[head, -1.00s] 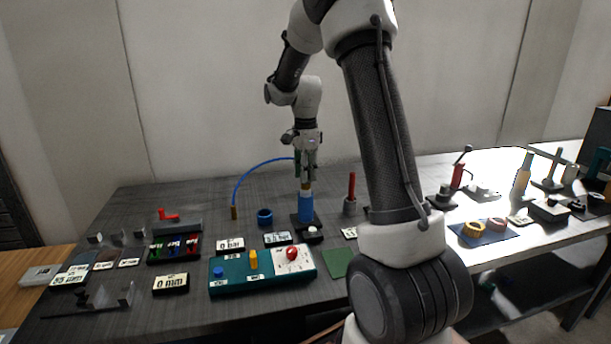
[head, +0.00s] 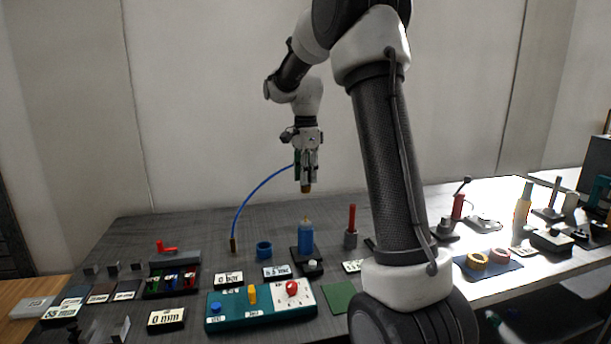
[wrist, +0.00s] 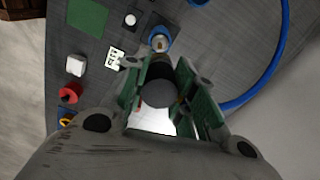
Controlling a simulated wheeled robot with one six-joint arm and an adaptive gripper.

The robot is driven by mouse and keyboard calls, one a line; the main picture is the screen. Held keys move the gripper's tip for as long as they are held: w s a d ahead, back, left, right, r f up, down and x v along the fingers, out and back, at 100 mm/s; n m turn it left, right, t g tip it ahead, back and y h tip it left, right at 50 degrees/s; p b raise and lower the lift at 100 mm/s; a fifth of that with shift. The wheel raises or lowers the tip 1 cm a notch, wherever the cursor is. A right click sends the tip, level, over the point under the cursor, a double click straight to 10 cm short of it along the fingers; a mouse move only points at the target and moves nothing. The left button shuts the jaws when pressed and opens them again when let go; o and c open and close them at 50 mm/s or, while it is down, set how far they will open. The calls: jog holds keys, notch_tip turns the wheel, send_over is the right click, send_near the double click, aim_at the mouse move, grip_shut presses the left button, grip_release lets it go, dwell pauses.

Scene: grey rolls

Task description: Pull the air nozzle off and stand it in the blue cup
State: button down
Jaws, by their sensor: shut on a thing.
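My gripper (head: 307,172) is shut on the air nozzle, whose brown lower end (head: 306,188) shows below the fingers. In the wrist view the nozzle (wrist: 158,92) is a dark round body between the green-padded fingers. A blue hose (head: 258,190) arcs from a brass fitting on the table up to the gripper. Below the nozzle, clear of it, a blue post (head: 305,238) with a thin pale tip stands on a black base; it also shows in the wrist view (wrist: 160,39). The blue cup (head: 264,250) stands on the table left of the post.
A red rod in a grey holder (head: 351,228) stands right of the post. A teal control panel (head: 240,311) with knobs lies in front, beside a green mat (head: 339,297). Label plates lie around the cup. My arm hides part of the table on the right.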

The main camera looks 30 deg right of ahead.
aim_at(305, 189)
jog(key=shift+f, duration=2.6)
